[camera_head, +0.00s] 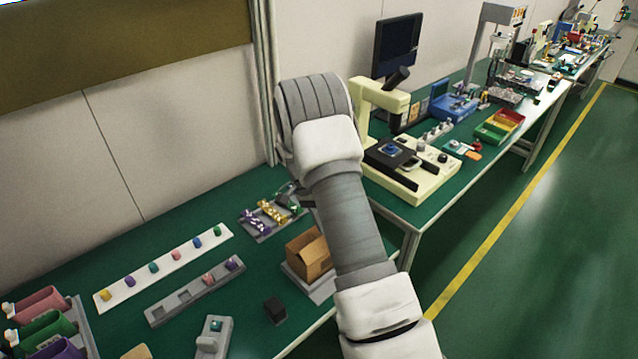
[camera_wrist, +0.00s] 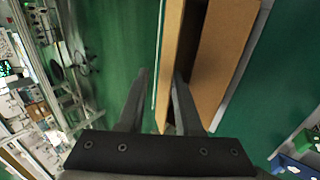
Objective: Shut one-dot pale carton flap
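A brown cardboard carton (camera_head: 308,258) stands on a grey base at the table's front edge, partly hidden behind my arm in the head view. No dot marking is legible on it. In the wrist view the carton (camera_wrist: 222,55) shows a broad brown face and a narrower brown panel (camera_wrist: 172,45), with a dark gap between them. I cannot tell for sure which panel is the flap. My gripper (camera_wrist: 161,75) has its two fingers apart with nothing held. The right finger overlaps the lower end of the dark gap; contact is unclear. The left finger is over green background.
A small black block (camera_head: 275,310) lies in front of the carton. A grey tray of small parts (camera_head: 262,232) is behind it. A grey slotted strip (camera_head: 190,294) and a white strip of coloured pieces (camera_head: 130,284) lie to the left. A cream microscope (camera_head: 412,185) stands at the right.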

